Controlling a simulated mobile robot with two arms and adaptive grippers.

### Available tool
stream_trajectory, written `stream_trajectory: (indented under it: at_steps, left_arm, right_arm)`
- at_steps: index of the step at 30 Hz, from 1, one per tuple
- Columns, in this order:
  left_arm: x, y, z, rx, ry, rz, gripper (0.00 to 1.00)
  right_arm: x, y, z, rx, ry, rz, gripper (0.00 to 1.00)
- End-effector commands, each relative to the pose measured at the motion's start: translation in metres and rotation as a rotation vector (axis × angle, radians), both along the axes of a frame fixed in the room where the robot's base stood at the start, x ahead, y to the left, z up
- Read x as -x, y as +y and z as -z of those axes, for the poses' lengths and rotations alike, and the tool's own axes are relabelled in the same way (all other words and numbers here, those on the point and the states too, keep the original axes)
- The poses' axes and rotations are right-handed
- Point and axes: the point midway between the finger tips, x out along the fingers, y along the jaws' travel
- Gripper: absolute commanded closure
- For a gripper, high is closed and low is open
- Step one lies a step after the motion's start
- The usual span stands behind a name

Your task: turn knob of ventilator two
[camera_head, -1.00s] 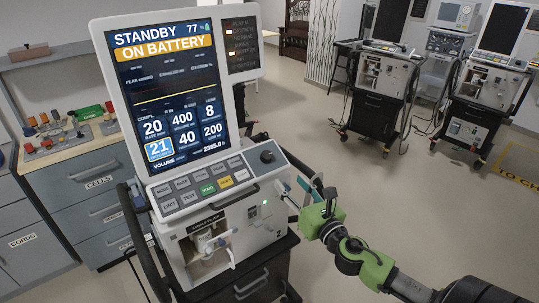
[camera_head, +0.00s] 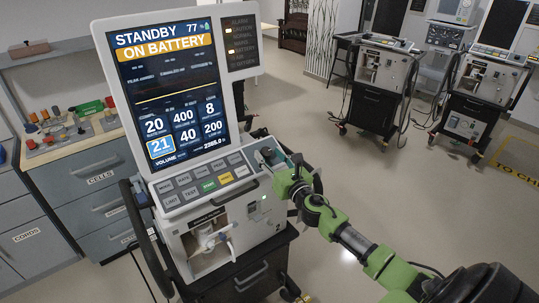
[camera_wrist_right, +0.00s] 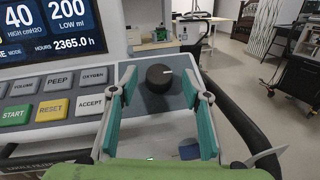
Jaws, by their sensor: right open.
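Ventilator two (camera_head: 226,185) stands upright in the middle left of the head view, its screen (camera_head: 172,95) reading STANDBY and ON BATTERY. Its black round knob (camera_wrist_right: 159,78) with a white mark sits at the right end of the key panel. In the head view the knob is largely covered by my right gripper (camera_head: 277,163). My right gripper (camera_wrist_right: 160,112) is open, and in the wrist view its teal fingers lie on either side of the knob with gaps. I cannot tell how deep the fingers reach around it. My left gripper is in neither view.
A bench with drawers (camera_head: 85,185) and small parts stands at the left. More ventilators on carts (camera_head: 380,85) stand at the back right. A dark side rail (camera_wrist_right: 235,115) runs right of the panel. The floor (camera_head: 420,200) at right is clear.

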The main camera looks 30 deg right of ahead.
Motion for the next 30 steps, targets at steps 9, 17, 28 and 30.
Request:
stream_trajectory:
  at_steps: [9, 17, 28, 30]
  left_arm:
    - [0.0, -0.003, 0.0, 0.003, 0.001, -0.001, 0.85]
    - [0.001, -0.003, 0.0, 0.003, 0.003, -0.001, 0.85]
    - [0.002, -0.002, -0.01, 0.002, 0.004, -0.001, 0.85]
    - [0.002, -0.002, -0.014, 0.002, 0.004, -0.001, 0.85]
  right_arm:
    - [-0.005, 0.0, 0.0, 0.0, 0.001, -0.001, 0.56]
    - [-0.005, 0.0, 0.0, -0.001, 0.001, -0.001, 0.95]
    - [-0.005, 0.002, -0.002, -0.033, 0.001, 0.054, 0.95]
    - [-0.006, 0.003, -0.003, -0.053, 0.002, 0.088, 0.95]
